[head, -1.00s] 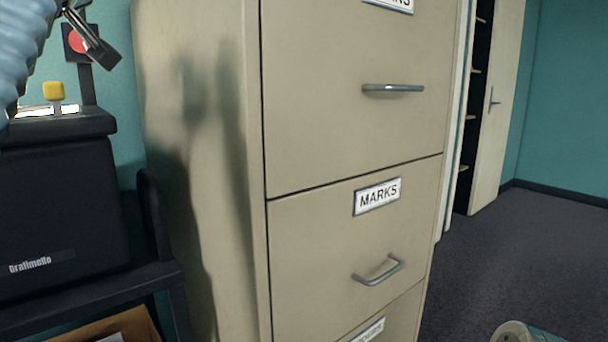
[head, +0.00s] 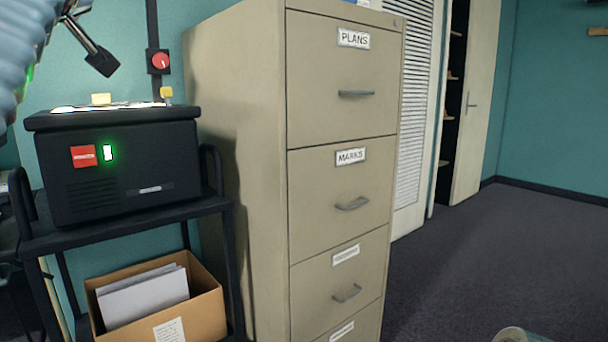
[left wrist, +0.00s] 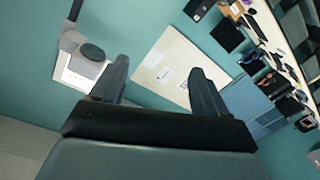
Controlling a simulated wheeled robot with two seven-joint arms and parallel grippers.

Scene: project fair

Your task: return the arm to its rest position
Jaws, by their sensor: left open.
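My left gripper (left wrist: 160,78) shows in the left wrist view, with its two fingers spread apart and nothing between them. Beyond the fingers are a teal wall and a pale board with small papers, both apart from the gripper. In the head view a pale blue ribbed part of mine (head: 18,50) comes in at the upper left edge. I cannot make out the gripper's fingers in that view. My right gripper is in neither view.
A beige filing cabinet (head: 338,110), drawers shut, stands ahead. To its left a black machine (head: 120,165) with a green light stands on a black trolley (head: 140,230). A cardboard box (head: 205,310) with papers is below.

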